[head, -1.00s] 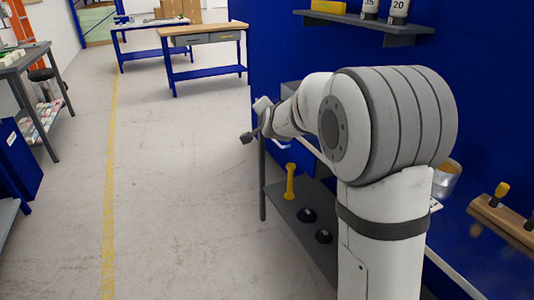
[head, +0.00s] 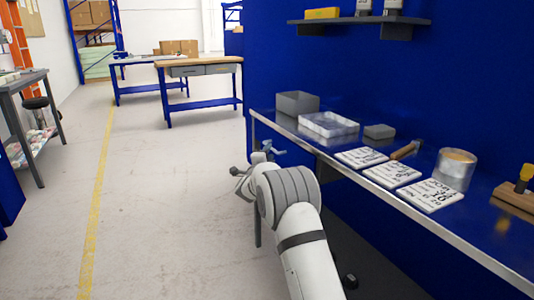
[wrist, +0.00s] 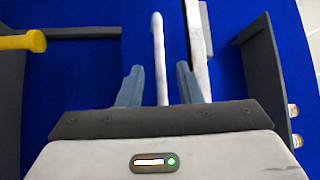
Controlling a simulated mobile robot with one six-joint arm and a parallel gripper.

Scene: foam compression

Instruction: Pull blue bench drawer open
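In the wrist view, a pale bar handle (wrist: 158,45) runs upright in the picture against a blue surface (wrist: 138,40), which looks like the drawer front. My gripper (wrist: 160,75) is open, with one blue-grey finger on each side of the handle. Gaps show between the handle and both fingers, so they are not closed on it. The drawer is mostly hidden there by my arm and the bench edge. I cannot tell whether it is pulled out.
The bench top holds a grey bin (head: 297,103), a clear tray (head: 328,124), several white labelled tiles (head: 392,173) and a metal can (head: 455,168). A yellow-handled thing (wrist: 22,41) is left in the wrist view. The floor (head: 165,200) left of the bench is clear.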

